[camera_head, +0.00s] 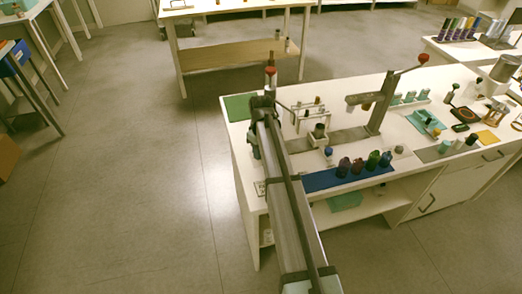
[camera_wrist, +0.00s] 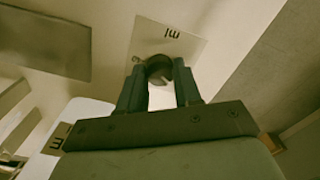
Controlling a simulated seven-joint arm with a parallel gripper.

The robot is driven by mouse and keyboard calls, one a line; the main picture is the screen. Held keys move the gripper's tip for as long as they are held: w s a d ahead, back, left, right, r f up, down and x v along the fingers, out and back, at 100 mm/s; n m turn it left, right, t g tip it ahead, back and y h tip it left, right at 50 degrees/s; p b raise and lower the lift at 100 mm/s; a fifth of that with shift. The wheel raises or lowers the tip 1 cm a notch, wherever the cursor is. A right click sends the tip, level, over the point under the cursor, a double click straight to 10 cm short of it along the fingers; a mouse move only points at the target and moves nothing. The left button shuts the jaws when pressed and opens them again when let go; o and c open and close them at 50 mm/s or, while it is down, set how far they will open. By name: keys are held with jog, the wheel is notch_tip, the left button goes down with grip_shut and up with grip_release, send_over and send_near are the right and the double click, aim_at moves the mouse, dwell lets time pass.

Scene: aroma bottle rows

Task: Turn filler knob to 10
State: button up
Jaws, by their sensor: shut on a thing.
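The filler knob (camera_wrist: 157,63) is a dark round piece in the wrist view. It sits in front of a pale plate (camera_wrist: 183,50) marked "ml", which appears upside down. My gripper (camera_wrist: 160,72) is shut on the knob, one finger on each side. The fingers hide part of the knob, and I cannot read its setting. In the head view my arm crosses the left end of the white bench (camera_head: 240,145), and my gripper cannot be made out clearly there.
A blue mat (camera_head: 318,181) with several dark bottles (camera_head: 358,166) lies right of my arm. A stand with a red-knobbed lever (camera_head: 423,58) rises behind it. A green mat (camera_head: 238,107) lies at the bench's back left corner.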

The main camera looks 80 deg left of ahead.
jog(key=n, duration=0.5)
jog(key=shift+n, duration=0.3)
dwell(0.4)
jog(key=o, duration=1)
jog(key=shift+o, duration=0.2)
notch_tip(320, 180, up, 14)
jog(key=shift+f, duration=0.1)
dwell(0.4)
